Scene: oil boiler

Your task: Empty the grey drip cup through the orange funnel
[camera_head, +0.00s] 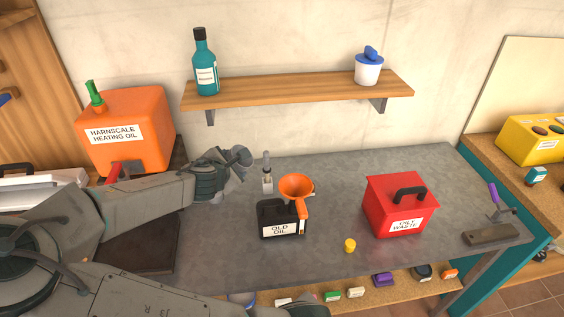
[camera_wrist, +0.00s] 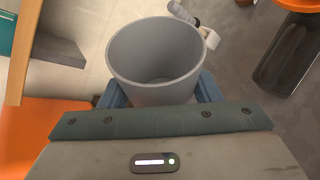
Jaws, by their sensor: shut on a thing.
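My gripper (camera_wrist: 158,92) is shut on the grey drip cup (camera_wrist: 150,68), with a blue finger on each side of it. The cup's open mouth faces the wrist camera; I see grey inner wall but cannot tell if liquid is in it. In the head view my gripper (camera_head: 238,158) is over the back left of the bench, where the cup is hard to tell from it. The orange funnel (camera_head: 296,186) sits on the black OLD OIL canister (camera_head: 277,218), to the right of my gripper. Both show at the wrist view's upper right, the funnel (camera_wrist: 300,4) cut off.
A small upright grey-and-white item (camera_head: 267,178) stands between my gripper and the funnel. A red oily waste bin (camera_head: 398,208) and a yellow cap (camera_head: 349,245) are farther right. An orange heating oil tank (camera_head: 128,122) stands left. A wooden shelf (camera_head: 290,91) hangs above.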

